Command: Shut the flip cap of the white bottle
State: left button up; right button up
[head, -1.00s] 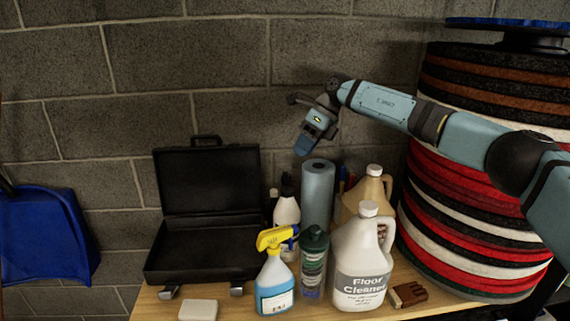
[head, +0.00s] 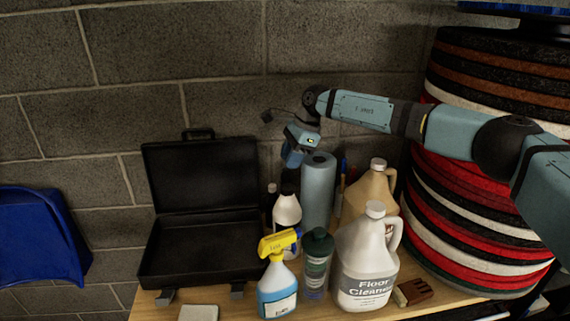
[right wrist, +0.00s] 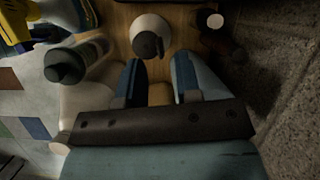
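The white bottle (head: 287,211) stands upright on the wooden table, partly hidden behind the yellow-topped spray bottle. Its dark cap (head: 288,189) is at the top; the right wrist view shows the white bottle (right wrist: 152,28) from above with the dark cap (right wrist: 148,45) on it. I cannot tell clearly how far the cap's lid stands open. My right gripper (head: 292,158) hangs above the bottle, pointing down and apart from it. In the right wrist view its two blue fingers (right wrist: 158,68) are spread, with nothing between them. My left gripper is not in view.
A grey-blue roll (head: 318,195) stands close right of the white bottle. In front are a spray bottle (head: 277,285), a green-capped bottle (head: 318,268) and a floor cleaner jug (head: 366,262). An open black case (head: 200,250) lies left; a tan jug (head: 370,192) stands behind right.

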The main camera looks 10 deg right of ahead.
aim_at(285, 169)
jog(key=shift+p+x, duration=0.3)
jog(key=shift+x, duration=0.9)
jog(key=shift+s+a+f, duration=0.1)
jog(key=shift+a+f, duration=0.1)
jog(key=shift+f, duration=0.15)
jog(key=shift+a+f, duration=0.1)
jog(key=shift+f, duration=0.25)
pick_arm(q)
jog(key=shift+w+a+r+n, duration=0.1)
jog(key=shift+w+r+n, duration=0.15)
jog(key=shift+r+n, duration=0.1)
pick_arm(e)
grip_shut()
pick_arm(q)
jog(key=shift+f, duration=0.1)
pick_arm(e)
jog(key=shift+f, duration=0.1)
